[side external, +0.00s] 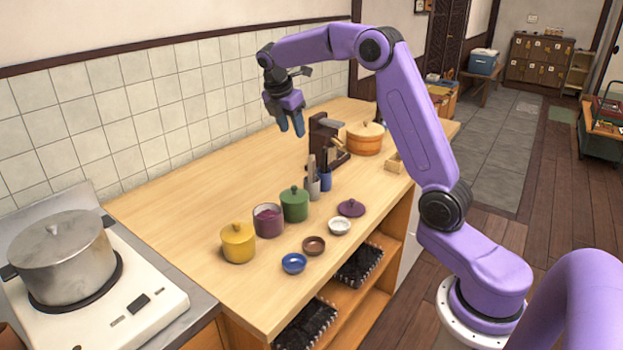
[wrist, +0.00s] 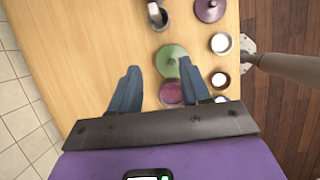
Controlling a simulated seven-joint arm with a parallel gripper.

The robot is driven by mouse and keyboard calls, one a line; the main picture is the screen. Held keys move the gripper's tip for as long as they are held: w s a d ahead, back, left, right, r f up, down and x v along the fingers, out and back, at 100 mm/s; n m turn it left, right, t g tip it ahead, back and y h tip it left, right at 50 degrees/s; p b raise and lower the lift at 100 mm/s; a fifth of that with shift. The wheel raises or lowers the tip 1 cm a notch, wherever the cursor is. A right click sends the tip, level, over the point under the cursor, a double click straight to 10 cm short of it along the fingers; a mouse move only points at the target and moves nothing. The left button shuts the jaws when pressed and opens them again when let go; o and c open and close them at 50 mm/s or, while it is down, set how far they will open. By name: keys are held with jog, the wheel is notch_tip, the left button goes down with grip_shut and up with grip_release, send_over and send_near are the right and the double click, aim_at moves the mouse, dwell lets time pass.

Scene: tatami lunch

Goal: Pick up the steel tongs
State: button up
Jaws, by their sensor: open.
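My gripper (side external: 291,128) is open and empty, high above the counter near the tiled wall. Its two blue fingers point down in the side view and stand apart in the wrist view (wrist: 159,68). I cannot clearly make out steel tongs. Upright utensils (side external: 311,163) stand in a grey holder (side external: 314,189), beside a blue holder (side external: 326,181) with darker handles. The tongs may be among them, but they are too small to tell. A holder with a light-coloured piece in it (wrist: 157,17) shows at the top of the wrist view.
A yellow jar (side external: 238,243), an open purple jar (side external: 268,221) and a green lidded jar (side external: 294,205) stand in a row. Small bowls (side external: 313,246) and a purple lid (side external: 351,208) line the front. A brown stand (side external: 322,135) and orange pot (side external: 365,138) are behind. The wall side is clear.

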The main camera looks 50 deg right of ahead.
aim_at(311, 156)
jog(key=d+f, duration=0.2)
jog(key=f, duration=0.1)
jog(key=d+f, duration=0.3)
jog(key=f, duration=0.1)
jog(key=d+f, duration=0.3)
jog(key=f, duration=0.1)
jog(key=shift+w, duration=0.3)
jog(key=shift+d+x, duration=0.2)
jog(key=shift+x, duration=1.15)
jog(key=shift+d+x, duration=0.2)
jog(key=shift+x, duration=1.2)
jog(key=shift+r, duration=0.2)
grip_shut()
